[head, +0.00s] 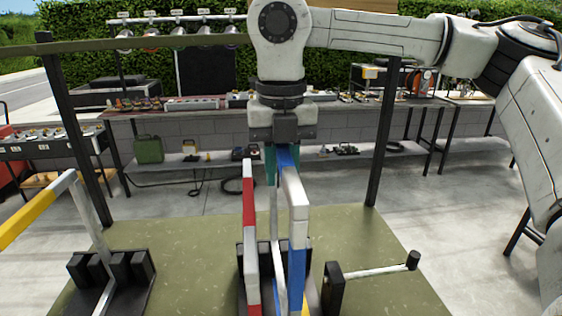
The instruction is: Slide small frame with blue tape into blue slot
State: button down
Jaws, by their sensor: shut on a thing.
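The small white frame with blue tape (298,262) stands upright in the middle of the head view. Its top bar runs away from me, and blue tape shows on the bar and the near leg. My gripper (283,160) comes down from above, its teal fingers shut on the taped top bar. A black slotted holder (246,258) stands below on the green table. A red and white frame (250,225) stands upright just left of the held frame. The lower end of the held frame overlaps the holder; I cannot tell whether it is inside a slot. The blue slot is not clearly visible.
Another black holder (135,272) with a yellow and white frame (36,212) is at the left. A black post with a white bar (375,271) stands close on the right. The green table top (345,222) is clear behind. A workbench (215,112) lines the back.

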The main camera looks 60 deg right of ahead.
notch_tip(320, 180, down, 9)
jog(key=b, duration=0.6)
dwell(0.5)
jog(key=shift+f+b, duration=0.1)
jog(key=shift+b, duration=0.25)
dwell(0.4)
jog(key=c, duration=0.9)
grip_release()
notch_tip(320, 180, up, 11)
jog(key=shift+f, duration=0.1)
